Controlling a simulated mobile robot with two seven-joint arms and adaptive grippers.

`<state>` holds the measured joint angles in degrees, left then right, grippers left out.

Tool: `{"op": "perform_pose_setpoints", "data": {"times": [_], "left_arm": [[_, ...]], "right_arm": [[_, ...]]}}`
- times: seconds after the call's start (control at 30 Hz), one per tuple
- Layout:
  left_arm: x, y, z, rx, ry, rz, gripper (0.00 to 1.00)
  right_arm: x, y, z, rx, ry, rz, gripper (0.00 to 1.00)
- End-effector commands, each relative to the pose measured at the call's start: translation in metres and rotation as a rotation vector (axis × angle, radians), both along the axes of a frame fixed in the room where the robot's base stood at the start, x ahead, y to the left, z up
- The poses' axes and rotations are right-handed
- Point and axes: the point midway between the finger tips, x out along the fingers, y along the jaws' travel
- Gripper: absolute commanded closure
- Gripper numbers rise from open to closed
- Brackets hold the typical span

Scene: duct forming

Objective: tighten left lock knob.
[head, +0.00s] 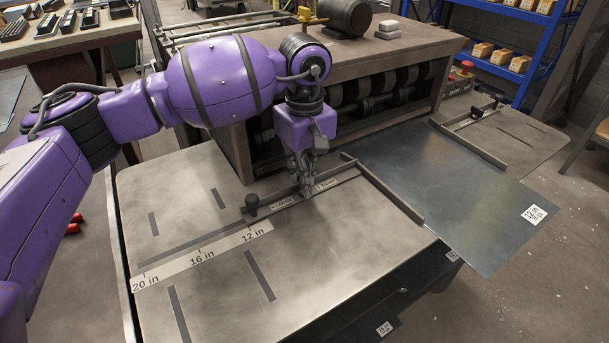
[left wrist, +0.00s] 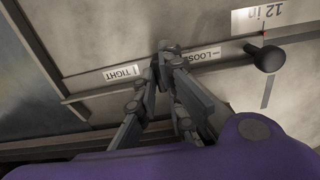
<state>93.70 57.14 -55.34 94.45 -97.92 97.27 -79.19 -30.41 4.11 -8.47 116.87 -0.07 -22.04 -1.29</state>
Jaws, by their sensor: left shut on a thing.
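My left gripper (head: 306,188) points down at the left guide bar (head: 285,198) on the steel table. In the left wrist view my left gripper (left wrist: 168,48) has its fingers together between the LOOSE label (left wrist: 204,55) and the TIGHT label (left wrist: 121,74). It is shut on the left lock knob, which the fingers hide almost wholly. A separate black round knob (head: 251,201) stands at the left part of the bar, apart from the fingers; it also shows in the left wrist view (left wrist: 268,58). My right gripper is out of view.
A metal sheet (head: 440,190) lies right of the left fence (head: 385,190). A right fence (head: 470,148) with dark knobs stands beyond it. The roller machine (head: 375,45) rises close behind my left gripper. The scale strip (head: 205,255) and front table surface are clear.

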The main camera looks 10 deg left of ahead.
Motion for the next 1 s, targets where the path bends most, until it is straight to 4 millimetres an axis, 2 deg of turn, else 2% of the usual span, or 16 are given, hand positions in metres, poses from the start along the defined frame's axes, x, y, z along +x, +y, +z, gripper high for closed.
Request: {"op": "perform_pose_setpoints", "data": {"times": [0.37,0.4,0.53,0.77,0.87,1.0], "left_arm": [[0.0,0.0,0.0,0.0,0.0,-0.007,1.0],[0.0,0.0,0.0,-0.001,-0.001,-0.007,0.9],[0.0,0.0,0.0,-0.001,-0.001,-0.006,0.73],[0.0,0.0,0.0,0.0,0.0,-0.005,0.73],[0.0,0.0,0.002,-0.001,-0.001,-0.005,0.73],[0.001,0.0,0.015,0.001,-0.004,-0.004,0.73]], "right_arm": [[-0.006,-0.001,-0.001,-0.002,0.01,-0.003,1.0],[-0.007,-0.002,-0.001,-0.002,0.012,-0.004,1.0],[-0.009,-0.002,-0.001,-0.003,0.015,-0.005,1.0],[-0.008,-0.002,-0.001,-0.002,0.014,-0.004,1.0],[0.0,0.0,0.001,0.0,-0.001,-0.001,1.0],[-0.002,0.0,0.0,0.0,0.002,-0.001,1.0]]}}
